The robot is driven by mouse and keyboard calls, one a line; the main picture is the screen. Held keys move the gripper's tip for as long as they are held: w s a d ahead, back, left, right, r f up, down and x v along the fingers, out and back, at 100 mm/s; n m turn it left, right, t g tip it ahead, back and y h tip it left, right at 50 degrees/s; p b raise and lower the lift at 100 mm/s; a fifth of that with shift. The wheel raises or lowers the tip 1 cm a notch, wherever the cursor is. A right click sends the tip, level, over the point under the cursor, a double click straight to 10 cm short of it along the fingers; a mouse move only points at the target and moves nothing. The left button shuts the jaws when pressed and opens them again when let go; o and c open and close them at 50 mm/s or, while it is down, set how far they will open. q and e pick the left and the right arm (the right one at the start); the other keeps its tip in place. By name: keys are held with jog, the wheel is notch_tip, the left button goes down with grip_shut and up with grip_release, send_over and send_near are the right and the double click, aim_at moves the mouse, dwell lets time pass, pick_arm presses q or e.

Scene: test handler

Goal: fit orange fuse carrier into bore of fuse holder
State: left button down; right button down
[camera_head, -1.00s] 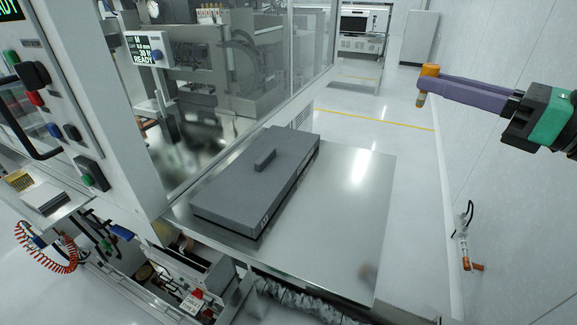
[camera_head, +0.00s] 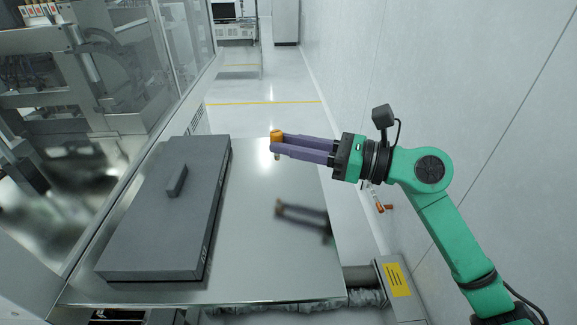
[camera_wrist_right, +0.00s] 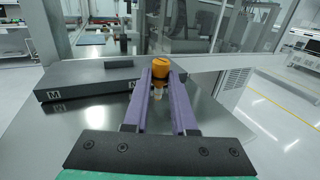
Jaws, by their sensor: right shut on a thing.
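The orange fuse carrier (camera_head: 276,134) has an orange cap and a paler lower end that hangs below the fingers. My right gripper (camera_head: 284,143), with long purple fingers, is shut on it at the fingertips. It holds the carrier upright in the air near the far right part of the steel table. In the right wrist view the carrier (camera_wrist_right: 160,66) shows between the fingertips, with its pale end below. I cannot make out a fuse holder or its bore for certain in either view. My left gripper is not in view.
A steel table (camera_head: 265,260) carries a thick grey slab (camera_head: 150,235) at its left, with a small dark block (camera_head: 177,181) on top. The table's right part is clear and reflects my gripper. A glass-sided machine stands left; a white wall (camera_head: 480,90) is at right.

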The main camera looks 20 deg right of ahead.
aim_at(291, 184)
jog(key=f, duration=0.4)
jog(key=shift+s+d+f, duration=0.15)
jog(key=shift+d+f, duration=0.05)
jog(key=shift+a+f, duration=0.15)
jog(key=shift+f, duration=0.3)
jog(key=c, duration=0.7)
grip_release()
